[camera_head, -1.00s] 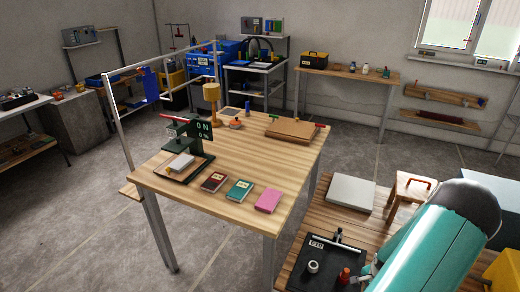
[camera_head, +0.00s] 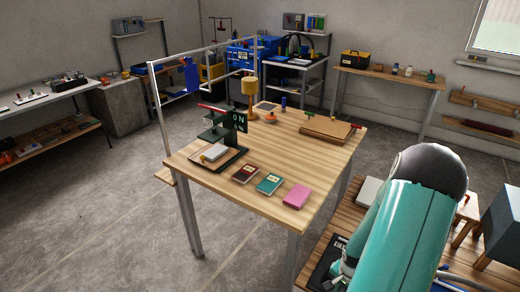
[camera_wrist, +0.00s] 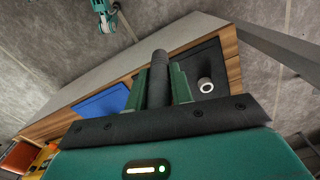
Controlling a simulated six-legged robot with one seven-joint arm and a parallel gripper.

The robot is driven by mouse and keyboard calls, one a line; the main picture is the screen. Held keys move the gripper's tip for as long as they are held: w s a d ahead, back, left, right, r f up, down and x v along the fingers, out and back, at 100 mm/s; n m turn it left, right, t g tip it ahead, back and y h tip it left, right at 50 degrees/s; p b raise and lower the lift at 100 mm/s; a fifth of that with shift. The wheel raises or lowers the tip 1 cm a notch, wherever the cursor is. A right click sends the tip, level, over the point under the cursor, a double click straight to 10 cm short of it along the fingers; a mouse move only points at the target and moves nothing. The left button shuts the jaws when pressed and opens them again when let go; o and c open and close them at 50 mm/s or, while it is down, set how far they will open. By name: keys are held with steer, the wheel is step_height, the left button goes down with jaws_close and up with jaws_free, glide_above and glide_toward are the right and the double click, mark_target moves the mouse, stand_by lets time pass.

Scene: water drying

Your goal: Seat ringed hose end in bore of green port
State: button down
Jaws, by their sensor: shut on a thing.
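In the wrist view my gripper (camera_wrist: 160,88) has its two green fingers closed on a dark grey round hose (camera_wrist: 158,72), which points away from the palm. I cannot make out a ring on its end. No green port can be picked out for certain in either view. In the wrist view a black tray (camera_wrist: 212,62) with a white ring-shaped piece (camera_wrist: 205,85) lies to the right of the hose, on a wooden surface. A blue panel (camera_wrist: 103,101) lies to the left. In the head view my arm hides the gripper.
The wooden table (camera_head: 310,155) holds a green stand with a sign (camera_head: 236,128), a red book (camera_head: 245,174), a teal book (camera_head: 269,184), a pink book (camera_head: 296,195) and a flat wooden board (camera_head: 326,128). My arm covers much of the lower wooden bench (camera_head: 308,273). Floor at left is clear.

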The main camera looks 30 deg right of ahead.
steer(key=w+a+r+n, duration=0.4)
steer(key=w+a+n, duration=0.3)
steer(key=w+a, duration=0.9)
steer(key=w+a+r+n, duration=0.4)
steer(key=w+a+n, duration=0.4)
steer(key=w+a, duration=0.7)
steer(key=shift+w+a+n, duration=0.3)
steer(key=shift+w+a, duration=0.05)
steer(key=shift+a, duration=0.25)
